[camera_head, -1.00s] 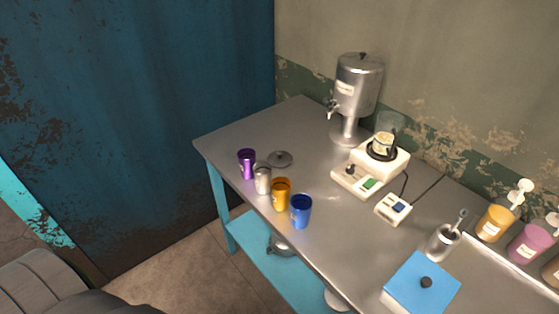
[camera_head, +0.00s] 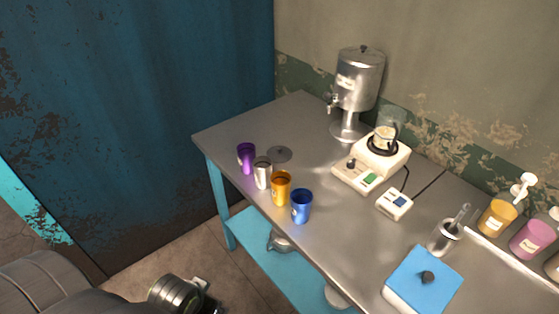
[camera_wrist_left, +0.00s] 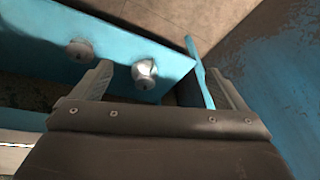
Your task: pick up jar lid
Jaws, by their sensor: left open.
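The lid is not in the wrist view. My right gripper is not in view.
Purple (camera_head: 246,158), silver (camera_head: 262,173), orange (camera_head: 281,188) and blue (camera_head: 301,206) cups line the front edge. A metal dispenser (camera_head: 357,85) and a white hotplate with a beaker (camera_head: 371,165) stand behind. A blue-lidded box (camera_head: 423,281) is at right. The lower shelf (camera_head: 290,275) holds metal items.

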